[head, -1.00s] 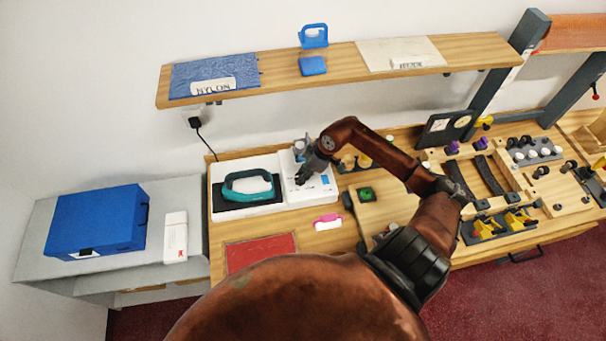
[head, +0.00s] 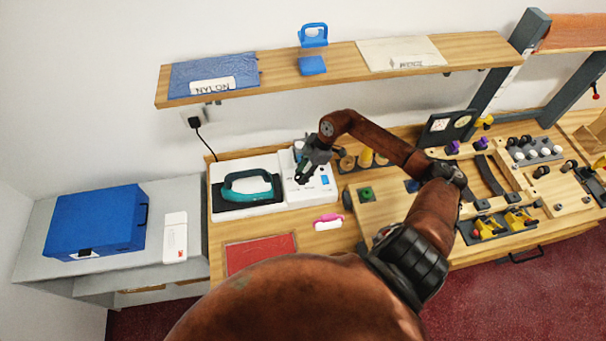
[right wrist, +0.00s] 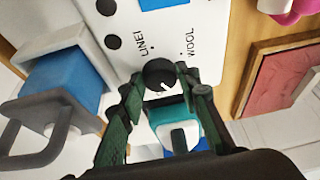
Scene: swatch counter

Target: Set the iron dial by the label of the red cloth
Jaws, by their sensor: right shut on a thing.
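The iron dial (right wrist: 160,78) is a black round knob with a white mark, on the white panel (head: 322,190). In the right wrist view the mark points down and right; words that look like LINEN and WOOL are printed beside the dial. My right gripper (head: 301,178) is at the panel, its fingertips (right wrist: 162,92) shut on the dial. The teal iron (head: 247,186) rests on its dark pad left of the panel. The red cloth (head: 262,253) lies flat on the counter in front; I see no readable label on it. My left gripper is not in view.
A blue cloth (head: 240,68) and a cream cloth (head: 395,50) with labels lie on the shelf above. A blue case (head: 96,222) stands at left. Fixtures fill the counter at right.

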